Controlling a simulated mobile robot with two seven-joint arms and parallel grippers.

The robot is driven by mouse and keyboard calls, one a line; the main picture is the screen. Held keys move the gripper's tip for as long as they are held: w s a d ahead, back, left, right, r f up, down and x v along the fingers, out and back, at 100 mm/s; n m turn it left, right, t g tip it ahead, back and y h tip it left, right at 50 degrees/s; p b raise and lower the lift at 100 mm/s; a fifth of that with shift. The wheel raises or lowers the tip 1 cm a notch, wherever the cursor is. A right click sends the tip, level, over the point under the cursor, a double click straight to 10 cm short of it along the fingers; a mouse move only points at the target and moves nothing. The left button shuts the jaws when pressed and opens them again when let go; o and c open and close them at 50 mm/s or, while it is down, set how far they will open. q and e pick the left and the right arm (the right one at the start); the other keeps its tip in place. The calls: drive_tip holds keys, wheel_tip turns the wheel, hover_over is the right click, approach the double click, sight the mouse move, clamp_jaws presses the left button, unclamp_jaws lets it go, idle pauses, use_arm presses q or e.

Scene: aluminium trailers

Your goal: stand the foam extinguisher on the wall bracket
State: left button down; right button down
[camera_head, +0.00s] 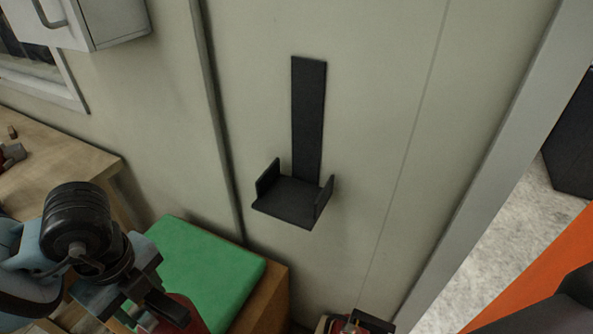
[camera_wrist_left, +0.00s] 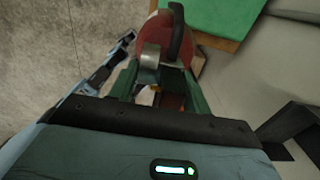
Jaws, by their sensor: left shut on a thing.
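The wall bracket (camera_head: 308,120) is a black upright strip on the pale wall. Its small shelf (camera_head: 287,203) has a raised lip at each side and is empty. My left gripper (camera_head: 165,300) is at the lower left of the head view, left of and nearer than the bracket. It is shut on the red foam extinguisher (camera_head: 190,314), which is mostly cut off by the bottom edge. In the left wrist view, the extinguisher (camera_wrist_left: 148,32) shows its red body, metal neck and black handle at the gripper (camera_wrist_left: 160,78). My right gripper is not in view.
A wooden box with a green cushion (camera_head: 215,262) stands against the wall below left of the bracket. A wooden worktop (camera_head: 60,160) lies at the left, under a white cabinet (camera_head: 100,22). A partly cut-off object (camera_head: 355,323) is at the bottom. The wall around the bracket is clear.

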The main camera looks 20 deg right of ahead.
use_arm(q)
drive_tip(key=shift+w+r, duration=0.1)
drive_tip(key=shift+r, duration=0.2)
